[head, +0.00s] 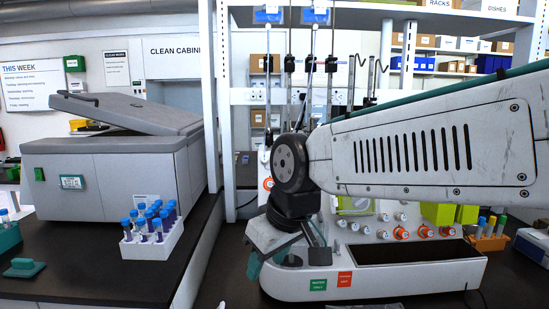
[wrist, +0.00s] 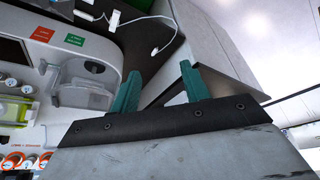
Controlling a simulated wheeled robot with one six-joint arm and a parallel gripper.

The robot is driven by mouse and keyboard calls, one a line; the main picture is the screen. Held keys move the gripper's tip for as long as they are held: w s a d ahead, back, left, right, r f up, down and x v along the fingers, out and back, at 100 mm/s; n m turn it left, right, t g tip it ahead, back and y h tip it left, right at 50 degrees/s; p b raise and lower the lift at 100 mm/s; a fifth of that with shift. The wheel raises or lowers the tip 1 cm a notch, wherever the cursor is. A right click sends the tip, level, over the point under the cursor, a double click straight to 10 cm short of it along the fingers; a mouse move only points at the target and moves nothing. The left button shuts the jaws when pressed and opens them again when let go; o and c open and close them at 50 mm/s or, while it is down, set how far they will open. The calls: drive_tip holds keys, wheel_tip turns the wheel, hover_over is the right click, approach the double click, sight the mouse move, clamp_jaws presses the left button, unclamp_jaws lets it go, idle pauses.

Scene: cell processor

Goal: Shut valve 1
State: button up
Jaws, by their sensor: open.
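The white cell processor (head: 375,285) stands on the dark bench, with a row of small white knobs (head: 354,227) and orange-ringed knobs (head: 425,232) on its front. I cannot read which knob is valve 1. Some knobs are hidden behind my arm. In the wrist view, white knobs (wrist: 12,80) and orange knobs (wrist: 14,160) show at the left edge. My gripper (wrist: 160,86) has two teal fingers spread apart with nothing between them. In the head view my gripper (head: 282,258) points down at the processor's left end, left of the knobs.
A white rack of blue-capped tubes (head: 165,248) and a grey lidded machine (head: 110,180) stand on the left bench. An orange rack of tubes (head: 488,241) is right of the processor. A dark recessed tray (head: 415,252) lies in the processor's front. A gap separates the benches.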

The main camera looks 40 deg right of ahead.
drive_tip(key=w+d+r+n+t, duration=0.1)
drive_tip(key=w+d+r+t, duration=0.1)
drive_tip(key=w, duration=0.5)
drive_tip(key=w+d+r+n+t, duration=0.1)
drive_tip(key=w+d+t, duration=0.1)
drive_tip(key=w, duration=0.5)
drive_tip(key=t+h, duration=0.5)
drive_tip(key=h, duration=0.2)
approach(264, 159)
drive_tip(key=w, duration=0.1)
drive_tip(key=shift+n, duration=0.3)
drive_tip(key=x, duration=0.8)
drive_tip(key=shift+s+d+f, duration=0.1)
drive_tip(key=shift+s+d, duration=0.05)
drive_tip(key=shift+d, duration=0.1)
drive_tip(key=c, duration=1)
